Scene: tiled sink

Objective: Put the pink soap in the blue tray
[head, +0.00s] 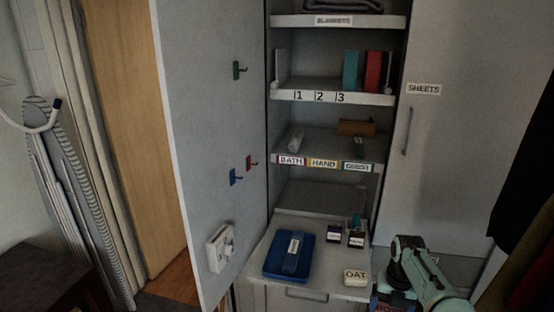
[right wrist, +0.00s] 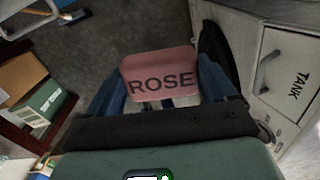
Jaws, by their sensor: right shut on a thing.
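The pink soap (right wrist: 160,72), marked ROSE, is held between the two blue fingers of my right gripper (right wrist: 162,88) in the right wrist view. In the head view my right arm comes in at the lower right, and the gripper is largely cut off by the bottom edge. The blue tray (head: 272,268) sits on the pull-out shelf left of that arm, with a blue piece bearing a white label across it. The soap is apart from the tray, to its right and nearer me. My left gripper is not in view.
A cream soap marked OAT (head: 356,277) lies on the shelf between the tray and my right arm. Two small dark labelled boxes (head: 334,236) stand behind it. An open cabinet door (head: 215,150) borders the left. Shelves marked BATH, HAND and GUEST (head: 325,163) are above.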

